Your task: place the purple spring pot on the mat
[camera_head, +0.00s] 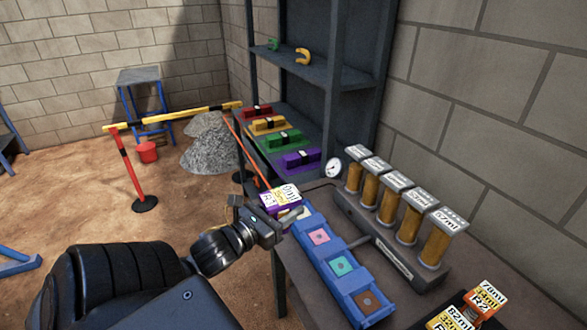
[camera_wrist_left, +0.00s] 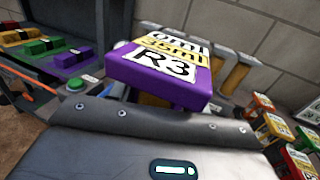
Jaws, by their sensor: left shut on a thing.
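The purple spring pot (camera_head: 277,200) has a white and yellow label on top, reading R3 in the left wrist view (camera_wrist_left: 165,78). I cannot pick out a mat for certain. My right gripper is not in view.
A rack of several amber cylinders (camera_head: 393,208) with a gauge (camera_head: 333,168) stands right of the tray. Labelled pots (camera_head: 488,297) stand at bottom right. Red, yellow, green and purple (camera_head: 299,160) blocks lie on the shelf behind. A striped barrier (camera_head: 172,115) stands at left.

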